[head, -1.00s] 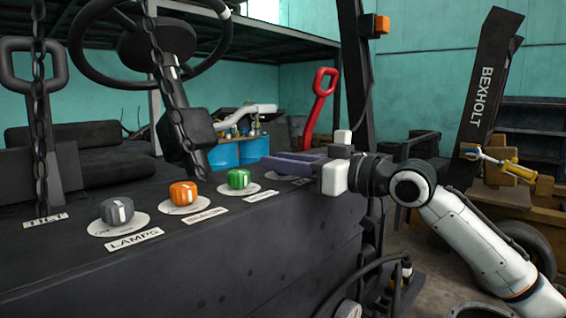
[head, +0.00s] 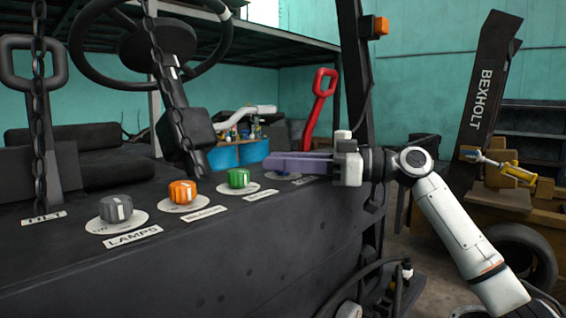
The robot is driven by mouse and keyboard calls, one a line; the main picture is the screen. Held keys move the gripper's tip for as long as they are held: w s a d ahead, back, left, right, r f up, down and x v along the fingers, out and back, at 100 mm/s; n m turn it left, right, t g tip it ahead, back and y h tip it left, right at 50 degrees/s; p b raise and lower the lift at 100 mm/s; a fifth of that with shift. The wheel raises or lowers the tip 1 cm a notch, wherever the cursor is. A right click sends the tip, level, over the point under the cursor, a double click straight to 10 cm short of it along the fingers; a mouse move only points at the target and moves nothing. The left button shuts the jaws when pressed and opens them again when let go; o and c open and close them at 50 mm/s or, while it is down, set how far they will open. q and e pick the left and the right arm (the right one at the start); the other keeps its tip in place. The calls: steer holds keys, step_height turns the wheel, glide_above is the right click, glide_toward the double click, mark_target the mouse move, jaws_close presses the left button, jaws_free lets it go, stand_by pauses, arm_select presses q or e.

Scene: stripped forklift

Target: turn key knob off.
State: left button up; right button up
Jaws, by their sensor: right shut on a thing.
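My right gripper (head: 272,161) reaches in from the right with its purple fingers level over the far right end of the dark panel (head: 230,262). It is shut on the key knob, the last in the row. The fingers hide nearly all of that knob, so its pointer cannot be read; part of its round plate (head: 296,180) shows below them. My left gripper is not in view.
To the left stand a green knob (head: 238,178), an orange knob (head: 182,192) and a grey lamps knob (head: 115,208). A chain (head: 180,120) hangs above the panel. A red-handled lever (head: 320,100) rises behind the gripper.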

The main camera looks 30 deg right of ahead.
mark_target(331, 178)
stand_by(0.3)
steer(key=o, duration=1)
steer(key=shift+o, duration=0.2)
steer(key=shift+s+d+f, duration=0.1)
steer(key=shift+s+d, duration=0.1)
steer(key=shift+d, duration=0.05)
steer(key=b+v, duration=0.3)
steer(key=v, duration=0.5)
steer(key=shift+s+d, duration=0.2)
steer(key=shift+d, duration=0.05)
steer(key=shift+s+d, duration=0.4)
